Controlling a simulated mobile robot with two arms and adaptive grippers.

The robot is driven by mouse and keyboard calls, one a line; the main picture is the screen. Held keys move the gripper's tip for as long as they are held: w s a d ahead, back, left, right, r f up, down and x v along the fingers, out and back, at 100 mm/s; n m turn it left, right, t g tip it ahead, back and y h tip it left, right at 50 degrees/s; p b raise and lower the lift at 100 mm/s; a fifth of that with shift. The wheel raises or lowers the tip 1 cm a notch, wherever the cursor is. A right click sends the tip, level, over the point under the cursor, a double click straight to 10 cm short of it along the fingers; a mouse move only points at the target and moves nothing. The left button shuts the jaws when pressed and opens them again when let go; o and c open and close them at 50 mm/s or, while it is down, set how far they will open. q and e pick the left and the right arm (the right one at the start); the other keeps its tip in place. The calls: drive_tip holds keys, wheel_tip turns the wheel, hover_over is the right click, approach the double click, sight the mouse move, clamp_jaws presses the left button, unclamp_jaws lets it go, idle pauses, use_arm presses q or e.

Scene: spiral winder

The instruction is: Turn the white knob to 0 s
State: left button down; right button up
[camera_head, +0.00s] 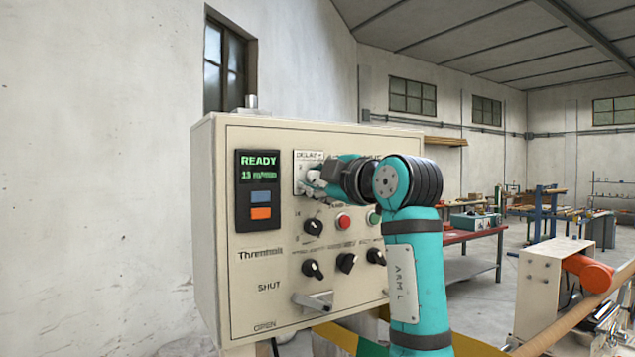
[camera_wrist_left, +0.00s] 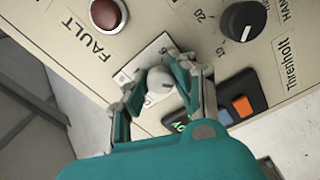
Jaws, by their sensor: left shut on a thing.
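The white knob (camera_wrist_left: 160,83) sits on a pale plate (camera_wrist_left: 128,76) on the cream control panel. In the left wrist view my left gripper (camera_wrist_left: 165,78) has its two fingers on either side of the knob, closed on it. In the head view my left gripper (camera_head: 312,182) reaches the panel at the DELAY plate (camera_head: 301,160), and the gripper and wrist hide the knob there. The knob's pointer and the scale marks around it are too small to read. My right gripper is not in view.
The panel (camera_head: 262,330) also bears a display reading READY (camera_head: 259,166), several black knobs (camera_head: 312,269), a red button (camera_head: 343,221) and a grey handle (camera_head: 312,302). A FAULT lamp (camera_wrist_left: 108,14) is near the left gripper. Workbenches (camera_head: 480,233) stand at the back right.

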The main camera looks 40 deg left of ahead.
use_arm(q)
drive_tip(key=shift+n, duration=0.3)
idle(0.4)
drive_tip(key=c, duration=1.1)
unclamp_jaws()
drive_tip(key=shift+o, duration=0.2)
drive_tip(key=v, duration=1.2)
